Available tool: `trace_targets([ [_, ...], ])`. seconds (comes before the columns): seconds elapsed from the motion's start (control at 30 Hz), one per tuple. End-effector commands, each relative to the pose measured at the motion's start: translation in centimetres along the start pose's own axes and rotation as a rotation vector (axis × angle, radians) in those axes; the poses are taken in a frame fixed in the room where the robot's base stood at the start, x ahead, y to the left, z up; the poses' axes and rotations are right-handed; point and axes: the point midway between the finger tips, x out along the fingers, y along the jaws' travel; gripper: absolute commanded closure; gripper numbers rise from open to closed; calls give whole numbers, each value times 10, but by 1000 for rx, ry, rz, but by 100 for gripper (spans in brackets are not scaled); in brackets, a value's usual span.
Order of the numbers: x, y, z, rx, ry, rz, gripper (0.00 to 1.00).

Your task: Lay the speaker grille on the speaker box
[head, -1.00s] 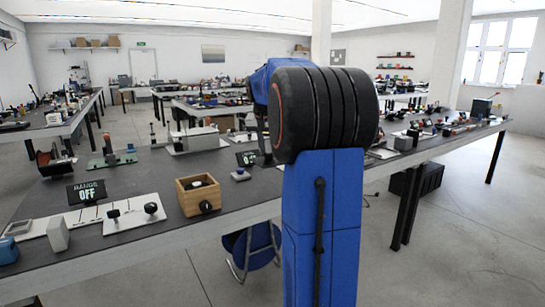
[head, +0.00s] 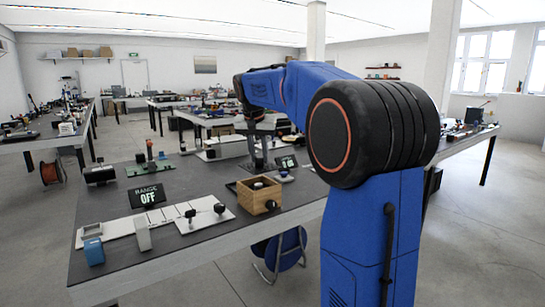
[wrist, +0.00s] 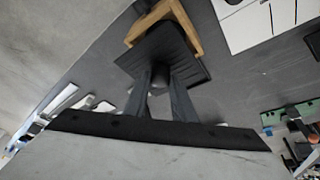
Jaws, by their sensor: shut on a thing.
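My gripper (wrist: 160,88) is shut on the speaker grille (wrist: 165,45), a dark square plate, in the wrist view. The fingers close around a round dark knob or stub on it. A light wooden frame (wrist: 194,32) shows behind the plate, partly hidden by it; I take it for the speaker box, but cannot tell whether they touch. In the head view my gripper (head: 260,162) hangs over the bench, with the grille hard to make out there. A wooden box (head: 258,200) with a black round knob on its front stands nearer the camera.
The grey bench (head: 200,245) carries a RANGE OFF display (head: 147,197), a white plate with black knobs (head: 205,217), and blue and grey blocks at its left end. A second small display (head: 287,162) stands near my gripper. Bare bench top lies around the display and box.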

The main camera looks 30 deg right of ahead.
Motion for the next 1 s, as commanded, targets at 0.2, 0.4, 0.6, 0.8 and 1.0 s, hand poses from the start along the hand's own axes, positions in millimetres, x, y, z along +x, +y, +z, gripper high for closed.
trace_targets([
  [0.2,-2,-5,2,-6,0,-2,100],
  [0.4,-2,-5,2,-5,0,-2,100],
  [0.6,3,-4,4,-6,0,-2,100],
  [0.8,17,-4,10,-6,0,-2,100],
  [1.0,31,-4,16,-5,0,-2,100],
])
